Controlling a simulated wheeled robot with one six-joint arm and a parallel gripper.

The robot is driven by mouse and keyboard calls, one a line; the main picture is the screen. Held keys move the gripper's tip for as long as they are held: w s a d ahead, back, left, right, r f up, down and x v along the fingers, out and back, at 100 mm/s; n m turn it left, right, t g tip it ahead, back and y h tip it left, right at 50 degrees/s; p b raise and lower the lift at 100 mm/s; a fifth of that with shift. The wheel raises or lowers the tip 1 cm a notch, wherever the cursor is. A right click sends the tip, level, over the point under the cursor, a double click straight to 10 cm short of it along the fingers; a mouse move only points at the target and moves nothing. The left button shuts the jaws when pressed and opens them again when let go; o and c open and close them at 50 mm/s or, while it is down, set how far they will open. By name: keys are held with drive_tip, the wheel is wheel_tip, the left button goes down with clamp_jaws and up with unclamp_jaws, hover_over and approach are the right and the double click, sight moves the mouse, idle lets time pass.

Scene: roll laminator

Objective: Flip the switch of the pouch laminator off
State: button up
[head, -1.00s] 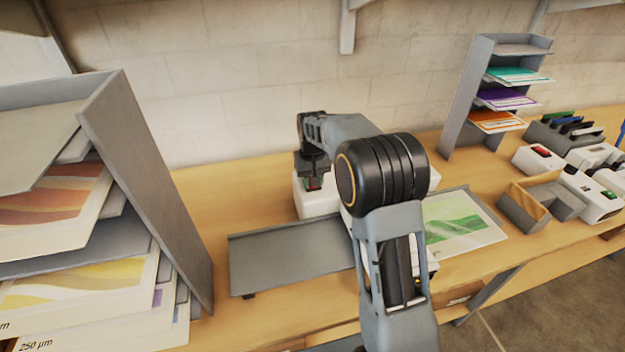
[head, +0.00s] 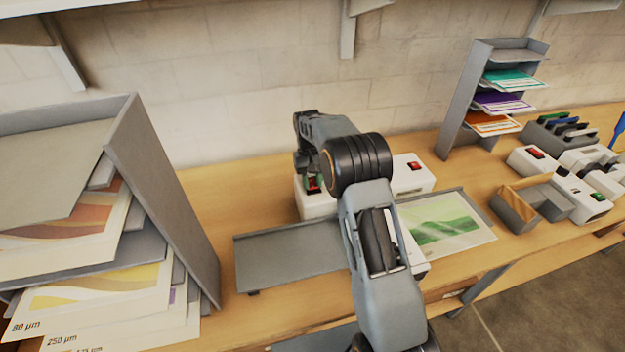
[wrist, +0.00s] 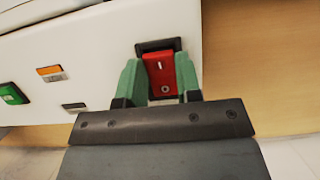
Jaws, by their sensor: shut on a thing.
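The white pouch laminator (head: 318,205) stands on the wooden bench, partly hidden behind my arm in the head view. In the wrist view its white casing (wrist: 85,55) fills the left and middle. Its red rocker switch (wrist: 163,72) sits in a dark frame, with a line mark at its upper part and a circle mark at its lower part. My gripper (head: 312,184) is at the casing's left end in the head view. In the wrist view the green fingers of my gripper (wrist: 159,80) are shut on the red switch, one on each side.
A grey tray (head: 290,255) lies before the laminator, and a green-patterned sheet (head: 440,225) lies to its right. A grey sheet rack (head: 165,200) stands close on the left. A second red control (head: 414,166) shows on the white casing right of my arm. A rack (head: 465,100) stands back right.

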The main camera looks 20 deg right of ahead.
drive_tip(key=o, duration=0.9)
drive_tip(key=shift+r, duration=0.1)
drive_tip(key=shift+v, duration=6.85)
